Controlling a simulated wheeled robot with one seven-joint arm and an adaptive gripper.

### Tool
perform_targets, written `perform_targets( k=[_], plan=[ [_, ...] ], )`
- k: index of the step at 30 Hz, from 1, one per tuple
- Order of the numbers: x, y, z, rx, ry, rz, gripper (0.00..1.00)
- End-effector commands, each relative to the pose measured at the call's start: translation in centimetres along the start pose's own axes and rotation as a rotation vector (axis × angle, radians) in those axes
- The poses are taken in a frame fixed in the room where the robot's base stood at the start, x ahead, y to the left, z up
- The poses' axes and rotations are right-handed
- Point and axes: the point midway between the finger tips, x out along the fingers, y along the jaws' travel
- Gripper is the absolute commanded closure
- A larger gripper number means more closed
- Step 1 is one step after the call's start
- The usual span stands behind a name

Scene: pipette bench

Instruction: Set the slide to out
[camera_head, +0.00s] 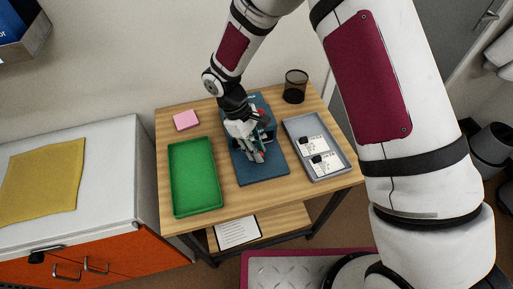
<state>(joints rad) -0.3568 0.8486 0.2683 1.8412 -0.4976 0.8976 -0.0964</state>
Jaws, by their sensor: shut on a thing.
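My gripper (256,150) is above the blue board (262,176) in the middle of the wooden table. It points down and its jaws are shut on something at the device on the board. The device (268,128) is mostly hidden behind my gripper; a dark body and a small red part show at its right. I cannot make out the slide or its position, so I cannot tell which part of the device is in the jaws.
A green tray (196,208) lies left of the board and a grey tray (340,170) with labelled cards lies right. A pink pad (186,120) and a black mesh cup (296,86) stand behind. The table's (240,203) front strip is clear.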

Motion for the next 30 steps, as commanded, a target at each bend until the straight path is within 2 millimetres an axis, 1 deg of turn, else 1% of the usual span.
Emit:
perform_targets(
  k=[2,4,9,12,15,19,28,29,30],
  plan=[
    [0.1,-0.6,0.5,0.0,-0.002,0.0,1.0],
    [0.4,-1.5,1.4,-0.002,-0.003,0.0,1.0],
    [1.4,-4.9,4.5,-0.004,-0.005,-0.001,1.0],
    [2.1,-6.5,6.0,-0.002,-0.004,-0.001,1.0],
    [2.6,-7.6,7.0,-0.003,-0.003,-0.001,1.0],
    [3.0,-8.2,7.6,-0.001,-0.001,0.0,1.0],
    [3.2,-8.4,7.7,-0.001,-0.005,-0.004,1.0],
    [3.2,-8.4,7.7,-0.001,-0.006,-0.004,0.75],
    [3.2,-8.4,7.8,-0.001,-0.007,-0.004,0.66]
  ],
)
